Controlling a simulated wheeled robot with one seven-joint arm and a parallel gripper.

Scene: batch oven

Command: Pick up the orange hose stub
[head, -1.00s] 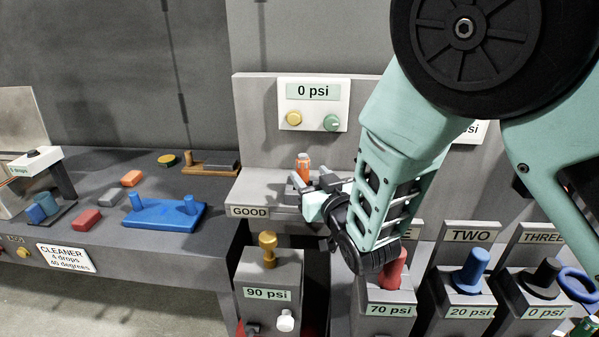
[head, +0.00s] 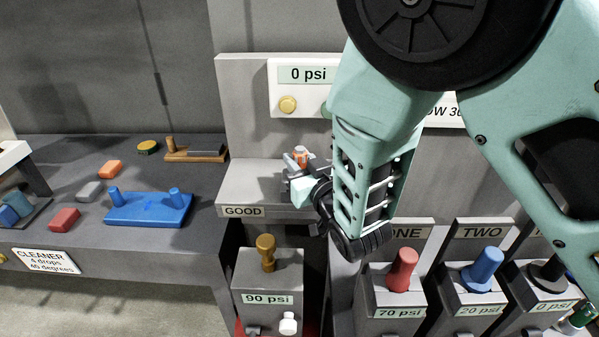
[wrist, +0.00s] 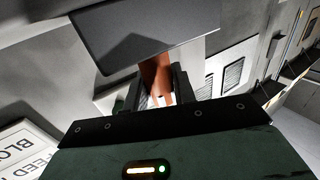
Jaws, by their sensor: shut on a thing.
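The orange hose stub (head: 300,155) stands upright at the GOOD shelf (head: 262,181) in the head view. My gripper (head: 298,165) is around it from the right, shut on it. In the wrist view the orange stub (wrist: 157,78) shows between the dark fingers of my gripper (wrist: 158,88). A grey plate-like block (wrist: 143,32) covers its far end there. The lower part of the stub is hidden by the fingers in the head view, and I cannot tell whether it touches the shelf.
A gauge panel reading 0 psi (head: 300,75) is on the wall behind. A brass-knobbed 90 psi block (head: 268,275) stands below the shelf. Red (head: 402,270), blue (head: 483,270) and black (head: 547,272) plugs stand to the right. A blue plate (head: 150,209) lies on the left bench.

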